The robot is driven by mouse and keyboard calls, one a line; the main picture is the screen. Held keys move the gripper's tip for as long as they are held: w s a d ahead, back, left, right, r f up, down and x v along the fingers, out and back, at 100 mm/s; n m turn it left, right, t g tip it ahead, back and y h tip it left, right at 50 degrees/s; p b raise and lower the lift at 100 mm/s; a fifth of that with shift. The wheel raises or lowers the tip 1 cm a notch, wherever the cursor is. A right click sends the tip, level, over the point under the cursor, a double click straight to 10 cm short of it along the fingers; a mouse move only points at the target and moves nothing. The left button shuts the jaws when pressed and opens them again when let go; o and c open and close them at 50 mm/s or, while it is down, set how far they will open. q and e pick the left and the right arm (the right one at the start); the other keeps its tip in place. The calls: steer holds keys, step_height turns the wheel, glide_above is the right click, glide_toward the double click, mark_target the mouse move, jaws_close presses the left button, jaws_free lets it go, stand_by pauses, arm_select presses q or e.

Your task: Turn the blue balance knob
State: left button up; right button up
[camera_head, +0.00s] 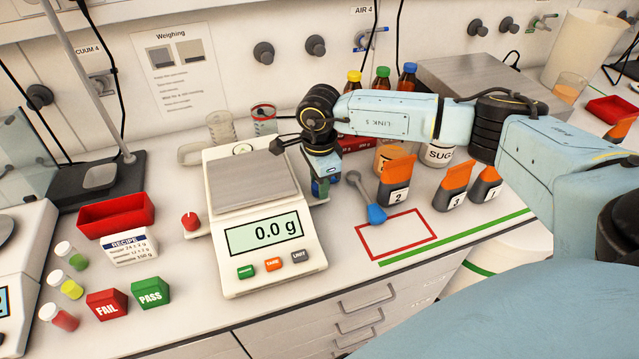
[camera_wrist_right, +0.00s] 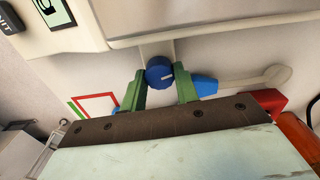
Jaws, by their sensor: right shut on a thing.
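The blue balance knob (camera_wrist_right: 160,72) has a white line on its face and sits at the side of the white balance (camera_head: 262,272). My right gripper (camera_head: 322,186) is at the right side of the balance, pointing down. In the right wrist view its green fingers (camera_wrist_right: 160,88) are on either side of the knob and shut on it. In the head view the gripper largely hides the knob. The balance display reads 0.0 g. A red knob (camera_head: 190,221) is on the balance's left side. My left gripper is not in view.
A blue-handled spoon (camera_head: 375,214) lies right of the balance, by a red outlined rectangle (camera_head: 398,252). Orange-topped packs (camera_head: 397,180) stand beyond it. Bottles (camera_head: 382,78) stand behind my right arm. A red tray (camera_head: 117,214) and blocks (camera_head: 107,304) are at left.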

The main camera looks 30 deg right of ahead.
stand_by(0.4)
steer(key=o, duration=0.7)
step_height(320, 180, up, 14)
steer(key=shift+f+b, duration=0.25)
steer(key=shift+b, duration=0.05)
